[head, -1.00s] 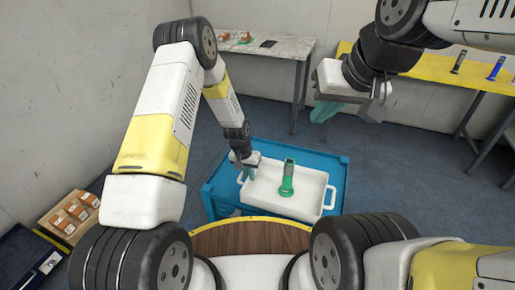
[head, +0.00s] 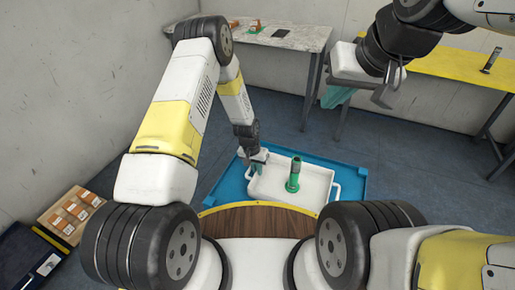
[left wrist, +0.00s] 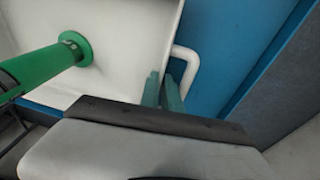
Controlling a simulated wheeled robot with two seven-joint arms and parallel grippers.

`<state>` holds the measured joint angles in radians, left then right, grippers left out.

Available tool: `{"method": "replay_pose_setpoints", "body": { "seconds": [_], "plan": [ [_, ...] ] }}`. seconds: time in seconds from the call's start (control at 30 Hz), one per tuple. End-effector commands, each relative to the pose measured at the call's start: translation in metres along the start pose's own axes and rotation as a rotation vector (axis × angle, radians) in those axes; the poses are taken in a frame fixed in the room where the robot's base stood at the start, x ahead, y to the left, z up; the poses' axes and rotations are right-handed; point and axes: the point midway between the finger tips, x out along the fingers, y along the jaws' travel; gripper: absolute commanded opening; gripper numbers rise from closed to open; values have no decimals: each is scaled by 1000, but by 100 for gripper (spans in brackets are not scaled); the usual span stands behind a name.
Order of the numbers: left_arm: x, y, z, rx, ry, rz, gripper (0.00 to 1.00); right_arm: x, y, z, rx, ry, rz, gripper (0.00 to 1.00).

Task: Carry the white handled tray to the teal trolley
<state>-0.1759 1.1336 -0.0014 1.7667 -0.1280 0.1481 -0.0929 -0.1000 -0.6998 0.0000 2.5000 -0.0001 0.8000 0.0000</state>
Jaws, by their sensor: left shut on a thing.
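My left gripper (head: 257,168) is shut on the tray's left handle. In the left wrist view its teal fingers (left wrist: 163,92) are at the white handle (left wrist: 187,62), beside the tray wall. My right gripper (head: 338,97) is raised at the upper right, away from the tray; its finger gap is unclear.
A grey table (head: 290,37) with small orange-brown items and a dark flat device is at the back. A yellow table (head: 440,62) with a dark scanner (head: 491,57) is at the right. A box of orange-labelled packs (head: 73,213) is at lower left. Floor right of the trolley is clear.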

Motion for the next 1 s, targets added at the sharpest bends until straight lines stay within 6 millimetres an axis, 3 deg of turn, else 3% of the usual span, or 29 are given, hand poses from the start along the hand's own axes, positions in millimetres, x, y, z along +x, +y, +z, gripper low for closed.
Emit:
{"method": "replay_pose_setpoints", "body": {
  "seconds": [0.3, 0.43, 0.77, 1.0],
  "plan": [
    [2, 0, -1, 0, 2, 0, 0, 0, 0, 0, 0, 0, 0, 0],
    [2, 0, 0, 0, 1, 0, 28, 0, 0, 0, 0, 0, 0, 0],
    [-2, 0, -1, 0, 2, -1, 28, 0, 0, 0, 0, 0, 0, 0],
    [-42, -1, -2, 0, 5, -1, 28, 0, 0, 0, 0, 0, 0, 0]
  ]
}}
